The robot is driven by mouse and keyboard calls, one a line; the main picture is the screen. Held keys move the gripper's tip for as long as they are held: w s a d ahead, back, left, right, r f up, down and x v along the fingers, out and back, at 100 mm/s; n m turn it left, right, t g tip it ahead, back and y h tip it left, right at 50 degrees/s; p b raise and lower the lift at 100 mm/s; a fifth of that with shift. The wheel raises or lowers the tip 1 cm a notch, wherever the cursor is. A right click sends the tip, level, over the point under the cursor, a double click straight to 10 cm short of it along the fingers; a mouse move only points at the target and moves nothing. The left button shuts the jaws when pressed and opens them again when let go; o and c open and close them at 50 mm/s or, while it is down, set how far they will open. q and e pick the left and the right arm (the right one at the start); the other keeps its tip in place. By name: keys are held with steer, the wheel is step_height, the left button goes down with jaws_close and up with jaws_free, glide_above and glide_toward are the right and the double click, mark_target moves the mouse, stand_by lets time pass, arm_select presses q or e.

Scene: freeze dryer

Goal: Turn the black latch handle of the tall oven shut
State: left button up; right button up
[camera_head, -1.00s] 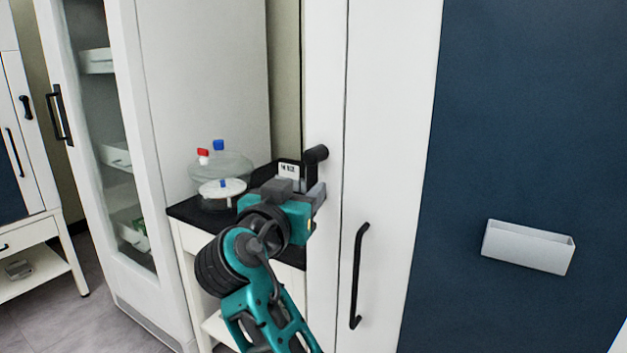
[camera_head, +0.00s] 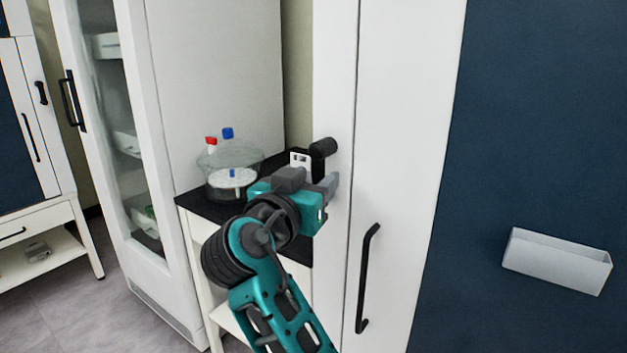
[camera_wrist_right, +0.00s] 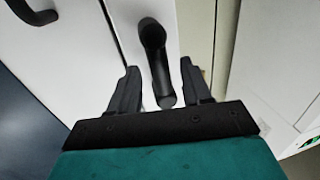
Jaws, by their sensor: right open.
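The tall oven (camera_head: 408,120) is the white cabinet in the middle of the head view. Its black latch handle (camera_head: 323,147) sticks out from the frame left of the door seam. In the right wrist view the latch handle (camera_wrist_right: 153,45) hangs down, its lower end between the two fingers. My right gripper (camera_head: 325,186) is just below the handle in the head view. In the right wrist view this gripper (camera_wrist_right: 160,82) is open, with a finger on each side of the handle and gaps showing. My left gripper is out of view.
A long black door pull (camera_head: 367,280) is on the oven door. A dark-topped table (camera_head: 200,206) behind my right arm holds a clear round vessel (camera_head: 222,165) with red and blue caps. A glass-door cabinet (camera_head: 165,250) stands left. A white holder (camera_head: 556,261) is on the blue panel.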

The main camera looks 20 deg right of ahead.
steer(key=shift+c, duration=0.4)
jaws_close()
